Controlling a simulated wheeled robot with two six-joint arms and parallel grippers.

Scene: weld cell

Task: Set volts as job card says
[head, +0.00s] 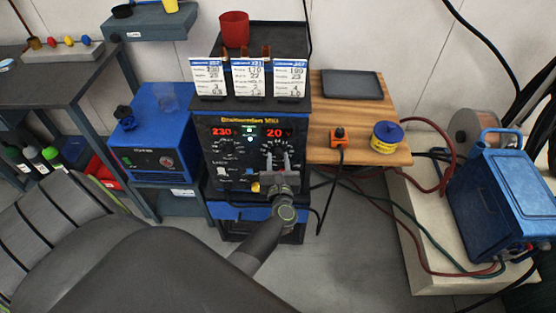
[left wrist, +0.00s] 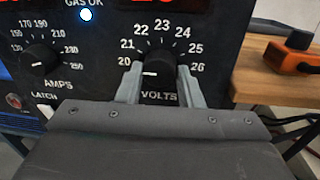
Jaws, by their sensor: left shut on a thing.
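The welding machine (head: 216,172) stands in the middle of the head view, with lit red displays reading 230 and 20. My left gripper (head: 279,160) is at the right-hand knob on its front. In the left wrist view, my left gripper (left wrist: 160,88) is shut on the black volts knob (left wrist: 160,76), one finger on each side. The knob's white mark points left, towards the 20 end of its scale. The amps knob (left wrist: 39,59) is to the left, untouched. Three job cards (head: 248,78) stand upright on the machine; their small print is hard to read. My right gripper is not in view.
A red cup (head: 234,29) stands behind the cards. A wooden table (head: 352,93) at right holds a dark tablet, an orange device (head: 338,137) and a yellow-blue spool (head: 386,137). A blue box unit (head: 154,132) stands left. Cables cross the floor at right.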

